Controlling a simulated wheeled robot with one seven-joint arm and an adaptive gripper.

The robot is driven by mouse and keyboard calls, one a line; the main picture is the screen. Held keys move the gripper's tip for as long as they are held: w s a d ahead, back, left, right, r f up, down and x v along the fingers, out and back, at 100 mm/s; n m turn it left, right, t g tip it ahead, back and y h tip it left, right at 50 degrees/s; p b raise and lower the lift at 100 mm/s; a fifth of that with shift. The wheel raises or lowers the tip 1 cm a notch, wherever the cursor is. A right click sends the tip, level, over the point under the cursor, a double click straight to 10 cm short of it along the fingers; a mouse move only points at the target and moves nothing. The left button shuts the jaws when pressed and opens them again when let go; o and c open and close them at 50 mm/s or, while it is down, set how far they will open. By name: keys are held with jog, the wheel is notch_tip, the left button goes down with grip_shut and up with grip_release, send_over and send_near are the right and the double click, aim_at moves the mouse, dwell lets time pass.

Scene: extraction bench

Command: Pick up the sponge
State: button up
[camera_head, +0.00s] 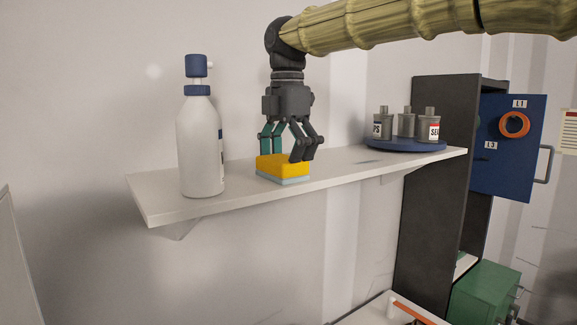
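The sponge (280,170), yellow on top with a pale blue-grey layer below, lies flat on the white wall shelf (240,193), near its front edge. My gripper (284,156) points straight down over it. Its fingers are spread, with teal pads showing on the left finger. The left fingertip is at the sponge's back edge, and the dark right finger overlaps its back right part. Nothing is visibly lifted. Whether the fingertips touch the sponge cannot be seen.
A white pump bottle (200,145) with a blue top stands just left of the sponge. A blue round tray (405,147) with small grey bottles (406,124) is at the shelf's right end. A dark cabinet (432,190) with an open blue door (508,165) stands beyond.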

jog(key=shift+w+d+f, duration=0.15)
jog(key=shift+w+f, duration=0.05)
jog(key=shift+f, duration=0.25)
jog(key=shift+c, duration=0.7)
jog(key=shift+s, duration=0.15)
jog(key=shift+d+r, duration=0.1)
jog(key=shift+r+b, duration=0.35)
jog(key=shift+c, duration=0.7)
jog(key=shift+w+d+r+b, duration=0.15)
jog(key=shift+r+b, duration=0.1)
jog(key=shift+r, duration=0.4)
jog(key=shift+w+r+b, duration=0.1)
jog(key=shift+r+b, duration=0.15)
jog(key=shift+r, duration=0.35)
grip_shut()
jog(key=r, duration=0.3)
jog(key=r+b, duration=0.1)
jog(key=r, duration=0.1)
jog(key=shift+s+a+r, duration=0.2)
jog(key=shift+a+r, duration=0.05)
jog(key=shift+r, duration=0.05)
jog(key=shift+w+d+r, duration=0.1)
jog(key=shift+d+r, duration=0.1)
jog(key=shift+r, duration=0.5)
jog(key=shift+a, duration=0.1)
